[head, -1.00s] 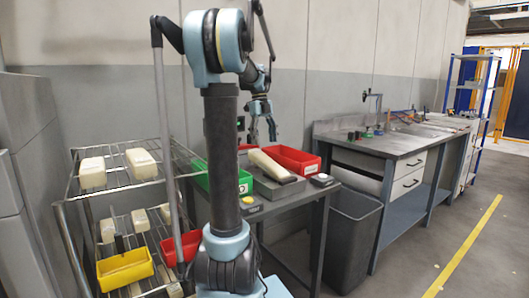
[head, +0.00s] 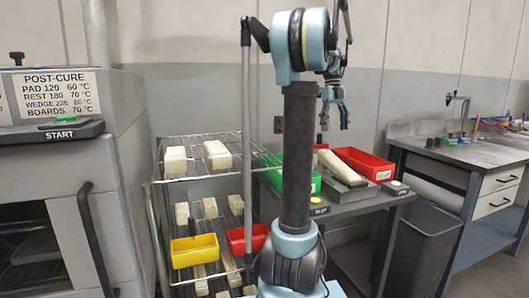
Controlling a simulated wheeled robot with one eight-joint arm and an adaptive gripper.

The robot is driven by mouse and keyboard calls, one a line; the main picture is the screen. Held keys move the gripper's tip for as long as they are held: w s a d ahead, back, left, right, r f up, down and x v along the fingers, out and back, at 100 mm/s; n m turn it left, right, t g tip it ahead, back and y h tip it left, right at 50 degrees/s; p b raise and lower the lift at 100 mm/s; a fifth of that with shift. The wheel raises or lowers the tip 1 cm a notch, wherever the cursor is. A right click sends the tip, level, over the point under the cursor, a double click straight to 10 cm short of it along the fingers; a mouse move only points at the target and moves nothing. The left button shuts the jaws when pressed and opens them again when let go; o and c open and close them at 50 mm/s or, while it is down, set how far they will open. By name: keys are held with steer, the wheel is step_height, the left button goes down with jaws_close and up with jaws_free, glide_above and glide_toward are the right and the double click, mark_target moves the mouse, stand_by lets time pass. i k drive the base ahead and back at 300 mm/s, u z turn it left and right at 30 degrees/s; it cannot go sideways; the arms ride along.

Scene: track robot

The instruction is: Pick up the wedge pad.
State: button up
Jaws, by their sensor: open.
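A long cream piece with a sloped, wedge-like shape (head: 338,166) lies on a grey block (head: 355,186) on the small dark table, just right of my arm column. Several other cream blocks sit on the wire rack, among them one on the top shelf at left (head: 175,160) and one beside it (head: 217,154). I cannot tell for sure which piece is the wedge pad. My gripper (head: 335,118) hangs in the air above and behind the table, fingers pointing down, apart and empty. It touches nothing.
A green bin (head: 301,184) and a red bin (head: 364,165) flank the grey block. The wire rack (head: 198,182) also holds a yellow bin (head: 195,251) and a red bin (head: 247,239). A post-cure oven (head: 60,140) stands at left, a workbench (head: 440,150) at right.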

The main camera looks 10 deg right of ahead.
mark_target(336, 165)
steer(key=k, duration=1)
